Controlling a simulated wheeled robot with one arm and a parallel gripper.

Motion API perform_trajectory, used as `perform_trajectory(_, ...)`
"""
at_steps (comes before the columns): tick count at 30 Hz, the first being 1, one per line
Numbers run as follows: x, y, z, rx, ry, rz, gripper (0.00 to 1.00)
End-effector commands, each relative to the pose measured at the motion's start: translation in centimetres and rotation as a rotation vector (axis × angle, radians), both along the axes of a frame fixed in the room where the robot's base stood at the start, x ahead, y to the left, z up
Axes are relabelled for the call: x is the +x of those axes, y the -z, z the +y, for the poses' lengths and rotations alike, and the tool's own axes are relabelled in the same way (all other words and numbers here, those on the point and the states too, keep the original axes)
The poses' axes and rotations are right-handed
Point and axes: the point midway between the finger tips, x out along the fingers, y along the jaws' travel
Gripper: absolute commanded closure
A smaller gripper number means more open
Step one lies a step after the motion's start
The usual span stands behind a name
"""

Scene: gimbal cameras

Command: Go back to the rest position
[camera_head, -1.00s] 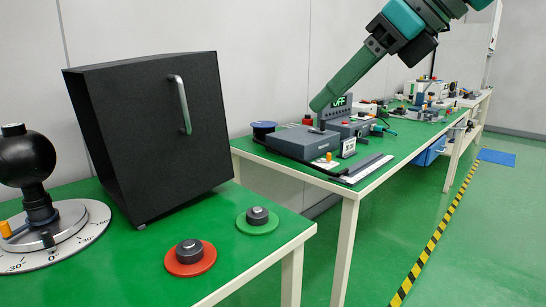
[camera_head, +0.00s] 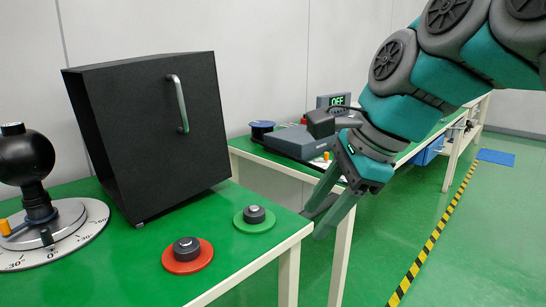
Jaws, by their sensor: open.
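My gripper (camera_head: 328,212) is in the right half of the head view, with its two green fingers spread and nothing between them. It points down and to the left, in front of the gap between the two tables, right of the near table's corner. My teal and black arm reaches in from the upper right and hides much of the far table.
A black cabinet (camera_head: 155,130) with a metal handle stands on the near green table (camera_head: 110,265). A red disc (camera_head: 188,264) and a green disc (camera_head: 254,226), each with a dark knob, lie near its edge. A black ball (camera_head: 25,160) on a dial stands left.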

Motion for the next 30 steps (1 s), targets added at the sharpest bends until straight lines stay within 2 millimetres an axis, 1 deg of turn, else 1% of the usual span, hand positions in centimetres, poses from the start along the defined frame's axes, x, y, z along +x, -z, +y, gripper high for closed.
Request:
perform_trajectory(1,-0.9,2.3,-0.1,-0.044,-0.073,0.004,0.53)
perform_trajectory(2,-1.3,3.5,-0.3,-0.071,-0.121,0.000,0.53)
perform_trajectory(3,-1.8,5.3,-0.6,-0.107,-0.186,0.000,0.53)
perform_trajectory(5,-2.7,7.8,-1.0,-0.156,-0.285,-0.002,0.53)
perform_trajectory(6,-3.5,9.4,-1.3,-0.188,-0.355,0.000,0.53)
perform_trajectory(8,-4.7,11.9,-1.9,-0.233,-0.459,0.001,0.53)
perform_trajectory(9,-5.5,13.4,-2.3,-0.261,-0.529,0.001,0.53)
perform_trajectory(11,-7.0,15.9,-3.0,-0.297,-0.641,0.012,0.53)
perform_trajectory(12,-8.0,17.5,-3.5,-0.318,-0.716,0.018,0.53)
perform_trajectory(14,-9.5,19.8,-4.2,-0.348,-0.829,0.026,0.53)
perform_trajectory(15,-10.8,21.3,-4.8,-0.361,-0.906,0.035,0.53)
perform_trajectory(18,-13.4,24.4,-6.0,-0.389,-1.079,0.049,0.53)
perform_trajectory(21,-15.7,26.8,-7.1,-0.396,-1.222,0.066,0.53)
perform_trajectory(24,-17.1,28.2,-7.7,-0.398,-1.315,0.071,0.53)
perform_trajectory(27,-17.8,28.8,-8.0,-0.399,-1.364,0.073,0.53)
perform_trajectory(30,-18.0,29.0,-8.1,-0.399,-1.377,0.072,0.53)
